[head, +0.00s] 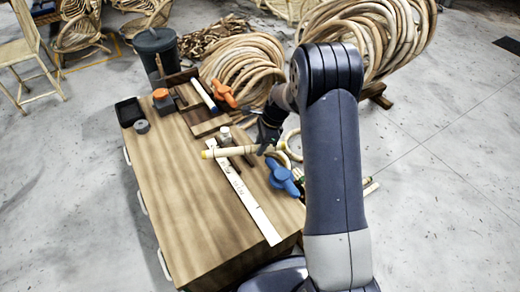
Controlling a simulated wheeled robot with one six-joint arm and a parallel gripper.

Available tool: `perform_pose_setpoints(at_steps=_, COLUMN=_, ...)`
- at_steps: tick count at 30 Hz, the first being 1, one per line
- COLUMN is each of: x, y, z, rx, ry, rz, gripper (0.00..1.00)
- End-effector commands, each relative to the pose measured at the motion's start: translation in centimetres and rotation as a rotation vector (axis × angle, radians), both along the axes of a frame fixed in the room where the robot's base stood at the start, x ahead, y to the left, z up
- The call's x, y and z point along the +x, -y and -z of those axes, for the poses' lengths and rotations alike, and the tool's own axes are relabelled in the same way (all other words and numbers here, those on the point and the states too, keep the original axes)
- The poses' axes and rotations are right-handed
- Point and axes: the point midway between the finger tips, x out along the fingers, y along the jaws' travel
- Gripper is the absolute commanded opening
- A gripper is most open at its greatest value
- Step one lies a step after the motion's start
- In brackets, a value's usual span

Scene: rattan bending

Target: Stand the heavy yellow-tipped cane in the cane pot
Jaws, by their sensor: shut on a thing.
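The yellow-tipped cane (228,152) is pale and lies level in the picture, with its yellow end to the left, above the bench. My gripper (268,142) is dark and shut on the cane near its right end. My arm and gripper hide part of what is behind them. A dark round bucket (155,50) stands past the far end of the bench; it may be the cane pot, but I cannot be sure. The cane is well apart from it.
The wooden bench (160,190) is bare on its left and front. It carries a white ruler (245,200), a blue clamp (284,179), an orange clamp (224,93), a blue-tipped cane (204,95) and a black tray (130,112). Rattan coils (243,65) lie behind.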

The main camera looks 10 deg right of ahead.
Motion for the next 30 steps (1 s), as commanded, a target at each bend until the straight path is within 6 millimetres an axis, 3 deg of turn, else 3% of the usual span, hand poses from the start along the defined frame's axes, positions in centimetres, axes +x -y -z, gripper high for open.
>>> perform_pose_setpoints(at_steps=2, x=0.0, y=0.0, z=1.0, rx=0.000, ry=0.000, rz=0.000, gripper=0.00)
perform_pose_setpoints(at_steps=24, x=0.0, y=0.0, z=2.1, rx=0.000, ry=0.001, rz=0.000, gripper=0.00)
perform_pose_setpoints(at_steps=25, x=0.0, y=0.0, z=2.1, rx=0.000, ry=0.001, rz=0.000, gripper=0.28)
perform_pose_setpoints(at_steps=30, x=0.0, y=0.0, z=2.1, rx=0.000, ry=0.001, rz=-0.001, gripper=0.42)
